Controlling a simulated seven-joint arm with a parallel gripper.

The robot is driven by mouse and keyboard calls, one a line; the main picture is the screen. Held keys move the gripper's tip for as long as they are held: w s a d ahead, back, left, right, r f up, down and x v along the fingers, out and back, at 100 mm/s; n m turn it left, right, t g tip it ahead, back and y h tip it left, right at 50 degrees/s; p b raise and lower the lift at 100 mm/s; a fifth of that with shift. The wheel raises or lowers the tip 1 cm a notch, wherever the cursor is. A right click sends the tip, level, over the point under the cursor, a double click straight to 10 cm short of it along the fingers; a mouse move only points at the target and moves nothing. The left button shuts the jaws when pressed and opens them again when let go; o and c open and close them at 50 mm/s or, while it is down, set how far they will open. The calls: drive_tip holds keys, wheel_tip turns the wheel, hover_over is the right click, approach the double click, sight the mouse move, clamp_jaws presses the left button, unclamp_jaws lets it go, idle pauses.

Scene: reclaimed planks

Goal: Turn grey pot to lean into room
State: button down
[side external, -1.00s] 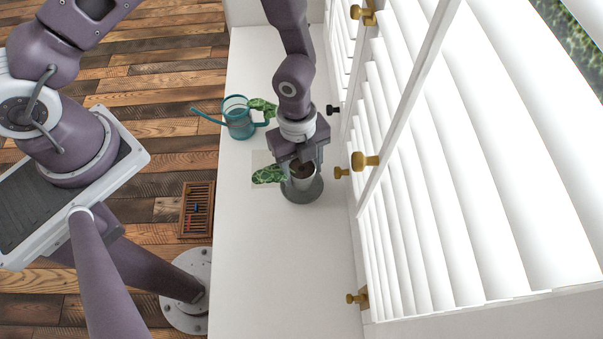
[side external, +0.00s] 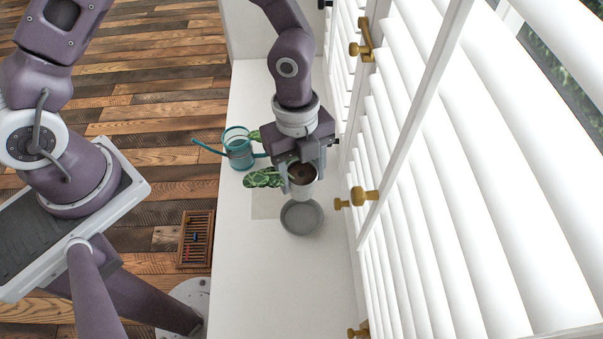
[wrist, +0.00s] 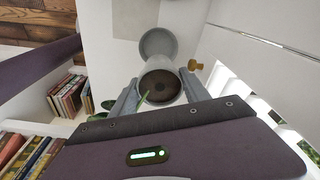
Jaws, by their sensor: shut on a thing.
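The grey pot (side external: 302,190) holds dark soil and a plant with green patterned leaves (side external: 262,178) that lean left, away from the window. My gripper (side external: 303,172) is shut on the pot, with a finger on either side of its rim. The pot is upright, or nearly so, and is held clear of its round grey saucer (side external: 302,217), which lies bare on the white sill. In the wrist view the pot (wrist: 150,76) sits between my fingers, with the saucer (wrist: 158,42) beyond it. Most of the leaves are hidden there.
A teal watering can (side external: 240,155) stands on the sill (side external: 270,290) behind and left of the pot. A thin pale square (side external: 265,206) lies left of the saucer. White shutters with brass knobs (side external: 364,197) line the right side. The front of the sill is clear.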

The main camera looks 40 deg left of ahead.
wheel_tip(320, 180, down, 10)
drive_tip(key=m, duration=0.6)
drive_tip(key=shift+r+g, duration=0.2)
drive_tip(key=shift+g, duration=0.1)
drive_tip(key=shift+f, duration=1.4)
drive_tip(key=shift+c, duration=2.3)
unclamp_jaws()
